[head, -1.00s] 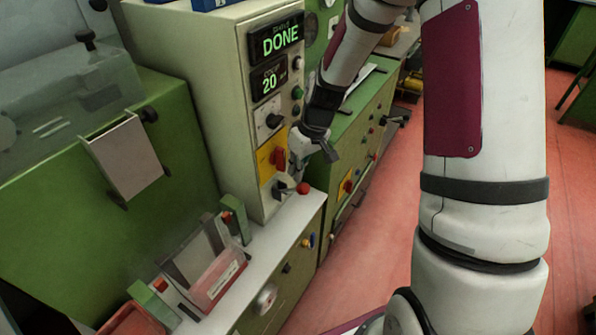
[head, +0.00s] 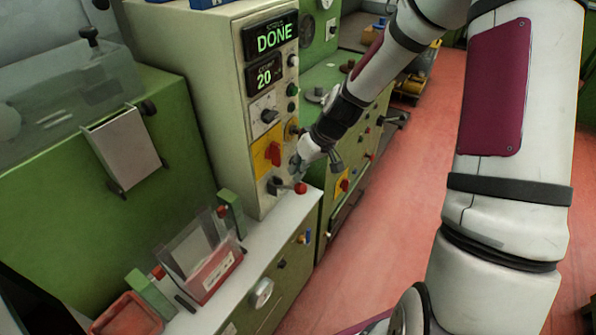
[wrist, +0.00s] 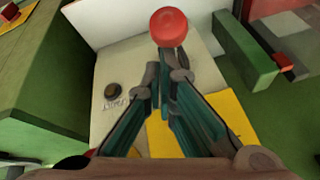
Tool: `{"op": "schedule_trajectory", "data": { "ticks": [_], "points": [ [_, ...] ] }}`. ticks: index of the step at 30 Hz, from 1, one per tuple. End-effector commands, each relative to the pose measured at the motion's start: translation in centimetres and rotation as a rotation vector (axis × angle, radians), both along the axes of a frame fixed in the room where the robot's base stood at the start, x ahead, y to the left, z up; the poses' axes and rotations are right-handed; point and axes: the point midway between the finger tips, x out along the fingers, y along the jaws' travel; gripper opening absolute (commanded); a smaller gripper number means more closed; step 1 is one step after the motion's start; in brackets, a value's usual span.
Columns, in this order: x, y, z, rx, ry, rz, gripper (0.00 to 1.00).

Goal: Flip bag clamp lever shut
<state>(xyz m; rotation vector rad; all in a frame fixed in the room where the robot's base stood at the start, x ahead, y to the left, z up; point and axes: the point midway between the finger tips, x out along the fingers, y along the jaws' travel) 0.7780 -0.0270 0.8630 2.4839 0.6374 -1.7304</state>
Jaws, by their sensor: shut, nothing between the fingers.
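The lever with a red ball knob (head: 300,188) sticks out low on the front of the cream control cabinet, just above the white ledge. In the wrist view its red ball (wrist: 168,27) is just beyond my fingertips. My gripper (head: 297,164) is shut and empty, beside the cabinet front and slightly above the ball. In the wrist view the closed fingers (wrist: 163,72) point toward the ball with a small apparent gap; contact cannot be confirmed. A clear bag holder with a red lower part (head: 212,272) stands on the ledge between green blocks.
The cabinet's displays (head: 275,36) read DONE and 20. A red switch on a yellow plate (head: 272,154) sits close above the lever. A green block (head: 231,212) with a red knob stands left on the ledge (head: 262,243). Open red floor (head: 400,215) lies right.

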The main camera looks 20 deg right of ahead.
Motion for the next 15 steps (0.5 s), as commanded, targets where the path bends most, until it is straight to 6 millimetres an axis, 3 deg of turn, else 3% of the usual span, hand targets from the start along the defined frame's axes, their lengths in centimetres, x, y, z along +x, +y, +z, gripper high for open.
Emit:
{"op": "schedule_trajectory", "data": {
  "ticks": [15],
  "points": [
    [-1.2, -1.2, -2.5, 0.000, 0.007, 0.001, 0.00]
  ]
}}
